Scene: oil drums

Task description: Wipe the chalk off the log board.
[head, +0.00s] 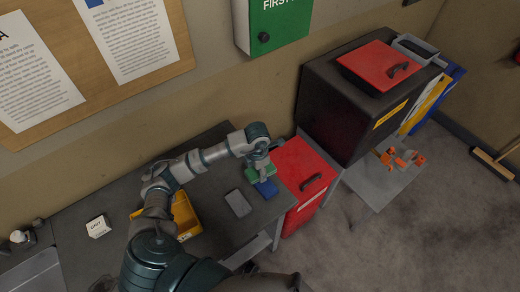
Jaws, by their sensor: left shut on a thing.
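My left gripper (260,166) is over the right end of the dark workbench (215,218), beside the red bin. It is shut on a small green block (258,174). A blue block (266,188) shows just below and in front of the green one; I cannot tell whether they touch. A flat grey block (237,203) lies on the bench to the left of them. I cannot make out a chalked log board in this view. My right gripper is not in view.
A yellow bin (184,214) stands on the bench behind my left arm, with a white box (98,226) farther left. A red-lidded bin (301,172) and a black cabinet (335,110) stand right of the bench. A notice board (160,72) hangs above.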

